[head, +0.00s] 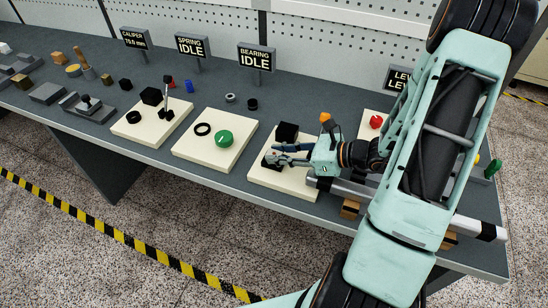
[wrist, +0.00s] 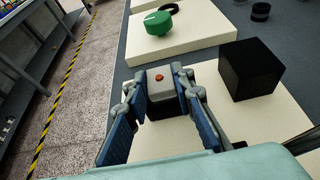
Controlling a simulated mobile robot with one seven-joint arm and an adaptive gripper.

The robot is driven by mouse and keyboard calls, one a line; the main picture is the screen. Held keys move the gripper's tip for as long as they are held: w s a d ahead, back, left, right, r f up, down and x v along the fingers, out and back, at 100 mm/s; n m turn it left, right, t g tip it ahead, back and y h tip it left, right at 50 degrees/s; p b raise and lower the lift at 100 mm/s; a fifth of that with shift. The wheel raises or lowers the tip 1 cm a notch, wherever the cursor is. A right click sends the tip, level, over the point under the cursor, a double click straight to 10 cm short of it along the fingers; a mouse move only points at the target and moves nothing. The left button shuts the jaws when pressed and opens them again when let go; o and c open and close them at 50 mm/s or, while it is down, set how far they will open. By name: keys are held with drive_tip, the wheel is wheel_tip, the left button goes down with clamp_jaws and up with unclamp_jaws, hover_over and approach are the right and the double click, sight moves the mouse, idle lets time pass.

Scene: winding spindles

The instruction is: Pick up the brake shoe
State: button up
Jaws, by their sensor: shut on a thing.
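A small grey block with a red dot on top, which I take to be the brake shoe (wrist: 168,101), sits between the blue-padded fingers of my gripper (wrist: 164,92) in the wrist view. My gripper is shut on it. In the head view my gripper (head: 275,155) is low over the cream pad (head: 296,188) by the bearing sign, its fingers pointing left.
A black cube (wrist: 250,68) stands on the same pad, right of my gripper in the wrist view; the head view also shows it (head: 286,132). A green knob (head: 224,138) is on the neighbouring pad. A grey bar (head: 345,187) lies near the bench front.

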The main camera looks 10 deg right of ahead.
drive_tip(key=shift+r, duration=0.15)
clamp_jaws()
drive_tip(key=shift+r, duration=1.5)
drive_tip(key=s+r+b, duration=0.4)
drive_tip(key=s+r, duration=0.4)
drive_tip(key=s, duration=0.4)
drive_tip(key=shift+s+r, duration=0.25)
drive_tip(key=shift+r, duration=0.05)
drive_tip(key=b, duration=0.1)
drive_tip(key=s+r+b, duration=0.1)
drive_tip(key=b, duration=0.1)
drive_tip(key=shift+s+a, duration=0.15)
drive_tip(key=shift+a, duration=0.05)
